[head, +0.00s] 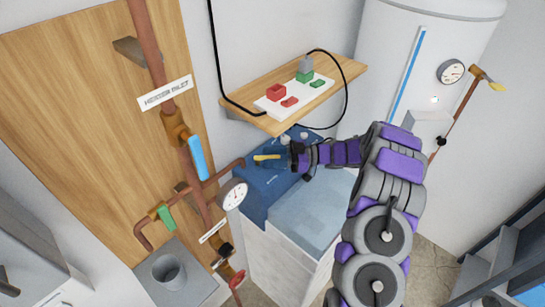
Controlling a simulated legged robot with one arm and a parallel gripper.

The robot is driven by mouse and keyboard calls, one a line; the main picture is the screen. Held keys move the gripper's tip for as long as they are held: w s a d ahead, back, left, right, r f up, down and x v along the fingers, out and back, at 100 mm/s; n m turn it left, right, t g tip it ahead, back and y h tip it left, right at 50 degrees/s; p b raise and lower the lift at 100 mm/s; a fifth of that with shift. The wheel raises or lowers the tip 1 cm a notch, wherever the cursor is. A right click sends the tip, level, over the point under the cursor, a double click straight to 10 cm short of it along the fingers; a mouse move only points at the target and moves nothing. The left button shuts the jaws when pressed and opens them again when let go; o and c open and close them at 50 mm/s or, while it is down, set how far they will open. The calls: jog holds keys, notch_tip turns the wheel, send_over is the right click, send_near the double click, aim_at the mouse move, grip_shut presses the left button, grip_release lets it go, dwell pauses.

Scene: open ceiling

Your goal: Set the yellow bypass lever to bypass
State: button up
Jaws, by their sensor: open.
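The yellow bypass lever (266,157) shows as a short yellow bar at the back of the blue unit (262,190), below the wooden shelf. It lies roughly crosswise in the picture, by the end of the copper pipe. My gripper (281,158) is open and reaches in from the right, close beside the lever's right end. The fingers are small and dark against the blue unit. I cannot tell whether they touch the lever or lie around it. The lever's right end and any position marks are hidden or too small to read.
A wooden shelf (241,115) with a white power strip (268,107) overhangs the unit; a black cable hangs near my wrist. A gauge (233,195), copper pipes and a blue-handled valve (197,158) stand at left. A white tank (397,60) stands behind at right. A pale bin (310,215) is in front.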

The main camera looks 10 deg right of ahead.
jog(key=shift+d, duration=0.2)
jog(key=shift+c, duration=0.3)
jog(key=shift+c, duration=0.8)
grip_shut()
